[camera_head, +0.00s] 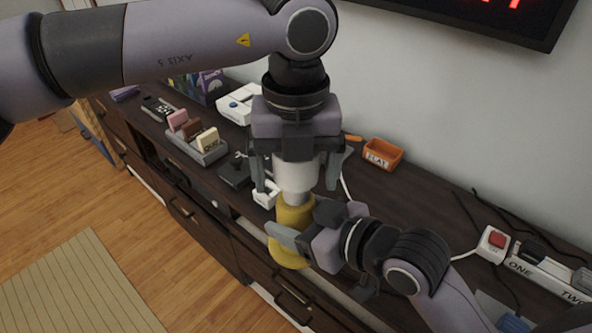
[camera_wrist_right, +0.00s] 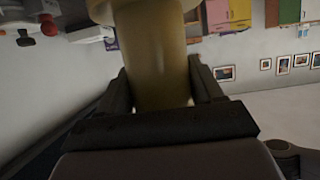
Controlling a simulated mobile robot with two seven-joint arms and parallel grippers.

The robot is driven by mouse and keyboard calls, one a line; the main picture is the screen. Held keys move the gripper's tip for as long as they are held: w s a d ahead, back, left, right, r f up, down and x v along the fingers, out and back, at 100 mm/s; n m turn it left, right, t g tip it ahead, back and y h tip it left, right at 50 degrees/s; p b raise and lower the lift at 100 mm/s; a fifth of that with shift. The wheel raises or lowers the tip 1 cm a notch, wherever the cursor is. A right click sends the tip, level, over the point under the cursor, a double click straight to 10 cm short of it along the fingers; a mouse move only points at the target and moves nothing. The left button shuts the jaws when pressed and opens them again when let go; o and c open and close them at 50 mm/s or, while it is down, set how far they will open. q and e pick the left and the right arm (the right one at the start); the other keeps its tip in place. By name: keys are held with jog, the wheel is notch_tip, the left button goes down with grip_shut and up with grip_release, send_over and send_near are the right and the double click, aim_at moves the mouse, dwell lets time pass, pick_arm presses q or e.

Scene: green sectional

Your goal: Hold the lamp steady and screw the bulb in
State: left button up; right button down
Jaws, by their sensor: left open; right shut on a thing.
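The yellow lamp (camera_head: 292,218) stands upright over the front edge of the dark cabinet in the head view, with a wider foot below. My right gripper (camera_head: 304,224) is shut on its body from the right. The right wrist view shows the lamp's body (camera_wrist_right: 160,70) between the fingers. The white bulb (camera_head: 294,174) is upright on top of the lamp, with a grey base showing at the lamp's mouth. How deep the base sits I cannot tell. My left gripper (camera_head: 297,178) is open and points down from above, its fingers apart on either side of the bulb.
On the dark cabinet (camera_head: 400,205) are an orange tray (camera_head: 382,154), a grey holder with coloured blocks (camera_head: 197,145), a black joystick-like device (camera_head: 236,170) and a red-button box (camera_head: 493,243). Cables run at the right. A wall screen (camera_head: 480,15) hangs above.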

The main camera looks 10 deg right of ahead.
pick_arm(q)
jog(key=shift+r, duration=2.05)
jog(key=shift+o, duration=0.3)
notch_tip(320, 180, up, 9)
jog(key=shift+s+f, duration=0.1)
jog(key=shift+f, duration=0.1)
jog(key=shift+f, duration=0.1)
notch_tip(320, 180, down, 12)
jog(key=shift+r, duration=0.1)
